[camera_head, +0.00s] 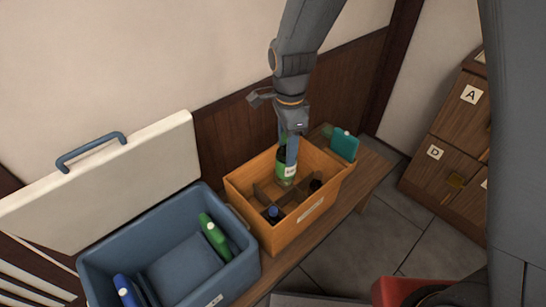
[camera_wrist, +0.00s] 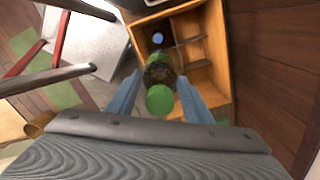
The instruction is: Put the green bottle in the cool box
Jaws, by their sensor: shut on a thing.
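A green bottle (camera_head: 285,170) with a pale label stands upright in or just above a compartment of the orange wooden crate in the head view. My gripper (camera_head: 290,150) comes down from above with its fingers at the bottle's upper part, shut on it. In the wrist view the bottle's round green top (camera_wrist: 160,99) lies between the two blue-grey fingers of my gripper (camera_wrist: 156,98). The blue cool box (camera_head: 170,262) stands open at the lower left, its white lid raised behind it. I cannot tell whether the bottle's base touches the crate floor.
The divided wooden crate (camera_head: 245,205) also holds a blue-capped bottle (camera_head: 273,213) and a dark one (camera_head: 316,185). Inside the cool box are a green item (camera_head: 214,236) and a blue item (camera_head: 127,291) along the sides. A teal box (camera_head: 344,144) stands behind the crate. The raised lid (camera_head: 110,190) is tall.

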